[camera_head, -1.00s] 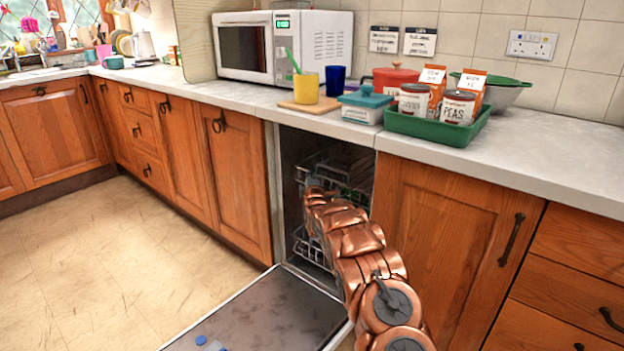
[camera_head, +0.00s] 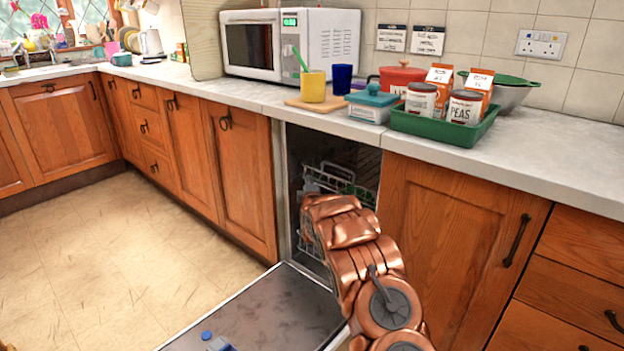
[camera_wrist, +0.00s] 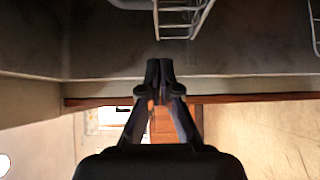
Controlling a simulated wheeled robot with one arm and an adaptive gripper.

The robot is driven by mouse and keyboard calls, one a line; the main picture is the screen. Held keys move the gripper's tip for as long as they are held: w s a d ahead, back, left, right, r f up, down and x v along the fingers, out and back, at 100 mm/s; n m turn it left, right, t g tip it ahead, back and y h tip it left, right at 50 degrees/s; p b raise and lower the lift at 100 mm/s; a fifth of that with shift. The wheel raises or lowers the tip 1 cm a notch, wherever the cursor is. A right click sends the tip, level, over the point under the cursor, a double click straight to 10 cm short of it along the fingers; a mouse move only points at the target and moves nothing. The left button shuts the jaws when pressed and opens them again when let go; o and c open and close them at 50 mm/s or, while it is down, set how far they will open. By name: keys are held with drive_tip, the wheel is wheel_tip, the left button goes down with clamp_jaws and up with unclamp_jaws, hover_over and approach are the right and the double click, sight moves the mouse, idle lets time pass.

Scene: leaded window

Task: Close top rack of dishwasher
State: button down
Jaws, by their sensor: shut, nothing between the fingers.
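The dishwasher stands open under the counter, its door (camera_head: 270,310) folded down. The top rack (camera_head: 338,182), a wire rack with some items in it, sits inside the cavity, partly hidden by my arm. Part of the lower rack (camera_head: 308,243) shows to the left of my arm. In the wrist view, my gripper (camera_wrist: 159,66) is shut and empty. A piece of wire rack (camera_wrist: 180,18) shows just beyond its fingertips, apart from them in the picture; I cannot tell which rack. In the head view my gripper is hidden behind my copper arm.
A blue item (camera_head: 220,344) lies on the lowered door. The counter above holds a green tray (camera_head: 445,127) of tins and cartons, a red pot (camera_head: 402,76) and a microwave (camera_head: 290,45). Wooden cabinets flank the opening. The floor at left is clear.

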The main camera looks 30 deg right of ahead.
drive_tip(key=p+v, duration=0.1)
drive_tip(key=v, duration=0.6)
drive_tip(key=shift+s, duration=0.4)
drive_tip(key=shift+a, duration=0.15)
drive_tip(key=s+a+r+m+g+y+p, duration=0.2)
drive_tip(key=s+a+r+m+g+p, duration=0.2)
drive_tip(key=s+a+r+p, duration=0.5)
drive_tip(key=s+a+r+m+g+y+p, duration=0.3)
drive_tip(key=s+a+r+m+g+p, duration=0.25)
drive_tip(key=s+r, duration=0.55)
drive_tip(key=s+a+r+m+g+p, duration=0.1)
drive_tip(key=s+a+r+g+p, duration=0.2)
drive_tip(key=s, duration=1)
drive_tip(key=s+a+r+m+g+y+p, duration=0.1)
drive_tip(key=s+a+r+p, duration=0.5)
drive_tip(key=s, duration=0.8)
drive_tip(key=s+a+r+m+g+y+p, duration=0.1)
drive_tip(key=s+a+r+g+p, duration=0.3)
drive_tip(key=s, duration=1)
wheel_tip(320, 180, up, 2)
drive_tip(key=shift+a+r+m+g+p, duration=0.15)
drive_tip(key=shift+a+m+g+p, duration=0.3)
drive_tip(key=shift+p, duration=0.3)
drive_tip(key=shift+s, duration=0.1)
